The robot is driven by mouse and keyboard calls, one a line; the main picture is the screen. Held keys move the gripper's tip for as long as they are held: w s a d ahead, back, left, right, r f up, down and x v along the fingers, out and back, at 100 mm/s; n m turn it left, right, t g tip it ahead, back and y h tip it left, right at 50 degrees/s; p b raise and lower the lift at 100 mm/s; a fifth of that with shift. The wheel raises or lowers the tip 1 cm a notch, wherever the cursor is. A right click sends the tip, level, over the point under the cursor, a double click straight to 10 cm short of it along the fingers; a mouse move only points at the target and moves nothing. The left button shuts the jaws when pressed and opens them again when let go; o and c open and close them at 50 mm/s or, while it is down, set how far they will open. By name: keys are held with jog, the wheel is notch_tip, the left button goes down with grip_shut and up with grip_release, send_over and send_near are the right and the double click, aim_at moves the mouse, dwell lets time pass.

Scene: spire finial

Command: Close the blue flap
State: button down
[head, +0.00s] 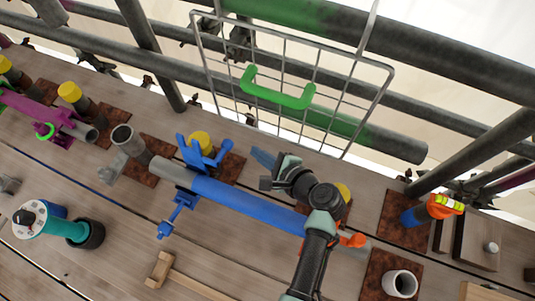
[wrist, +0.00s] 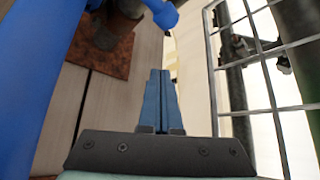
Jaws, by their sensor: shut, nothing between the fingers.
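A blue pipe (head: 245,203) lies across the planks in the head view. A blue clamp sits around its left part, with an upper piece, which looks like the flap (head: 196,152), standing raised off the pipe. Its lower arm (head: 180,205) hangs toward the front. In the wrist view the pipe (wrist: 35,70) fills the left edge and a rounded blue end of the clamp (wrist: 163,13) shows at the top. My gripper (head: 256,153) is right of the raised piece, apart from it, with blue fingers together and empty; they point up in the wrist view (wrist: 160,75).
Yellow-capped posts (head: 200,140) stand on rusty plates. An orange-topped blue item (head: 440,207) is at right.

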jog(key=shift+w+a+r+p, duration=0.2)
jog(key=shift+a+p, duration=0.35)
jog(key=shift+a, duration=0.2)
jog(key=shift+w+a+r+p, duration=0.1)
jog(key=shift+a+r+p, duration=0.05)
jog(key=shift+a+p, duration=0.45)
jog(key=shift+w+a+r+p, duration=0.2)
jog(key=shift+a+p, duration=0.25)
jog(key=shift+a, duration=0.4)
